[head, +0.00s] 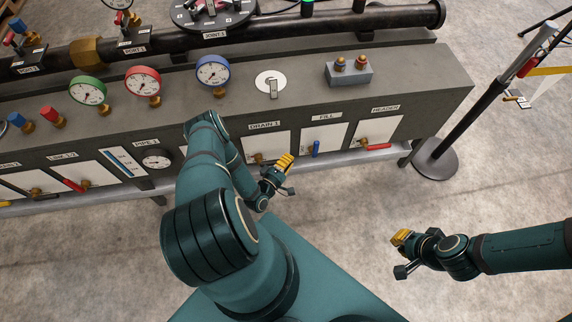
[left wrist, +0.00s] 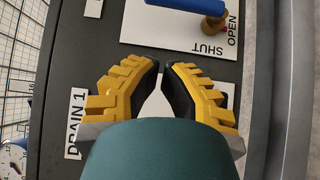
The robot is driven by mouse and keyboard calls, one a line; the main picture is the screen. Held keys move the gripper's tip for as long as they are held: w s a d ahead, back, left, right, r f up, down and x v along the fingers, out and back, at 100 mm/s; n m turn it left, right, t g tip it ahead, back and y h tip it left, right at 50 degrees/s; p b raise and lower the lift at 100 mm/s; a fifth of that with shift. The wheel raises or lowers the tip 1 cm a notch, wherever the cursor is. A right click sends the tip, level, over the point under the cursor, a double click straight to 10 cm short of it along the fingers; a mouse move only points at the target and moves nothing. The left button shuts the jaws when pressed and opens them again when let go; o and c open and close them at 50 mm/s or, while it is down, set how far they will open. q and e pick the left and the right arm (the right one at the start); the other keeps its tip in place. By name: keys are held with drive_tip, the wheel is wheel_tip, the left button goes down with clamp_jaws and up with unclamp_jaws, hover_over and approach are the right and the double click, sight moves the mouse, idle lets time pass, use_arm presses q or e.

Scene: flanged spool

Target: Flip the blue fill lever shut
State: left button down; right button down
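The blue fill lever (head: 316,149) sits on the white plate under the FILL label (head: 326,116), its handle standing upright in the head view. In the left wrist view the blue handle (left wrist: 172,5) is cut by the top edge, with its brass pivot (left wrist: 214,12) at its right and SHUT and OPEN printed beside it. My left gripper (head: 287,160) is left of the lever, apart from it. In the left wrist view its yellow fingertips (left wrist: 164,66) come nearly together with nothing held. My right gripper (head: 401,238) hangs over the floor, away from the panel; its finger gap is unclear.
The red header lever (head: 376,146) is right of the fill lever. The drain plate (head: 266,146) is just behind my left gripper. Gauges (head: 213,71) and a grey block (head: 348,74) with knobs are on top. A post (head: 470,110) stands at right. Floor in front is clear.

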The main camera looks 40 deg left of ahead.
sight(314, 147)
use_arm(q)
drive_tip(key=w+d+b, duration=0.1)
drive_tip(key=w+d, duration=0.1)
drive_tip(key=w, duration=0.6)
drive_tip(key=shift+w, duration=0.2)
drive_tip(key=shift+w+d+r, duration=0.1)
drive_tip(key=shift+d, duration=0.05)
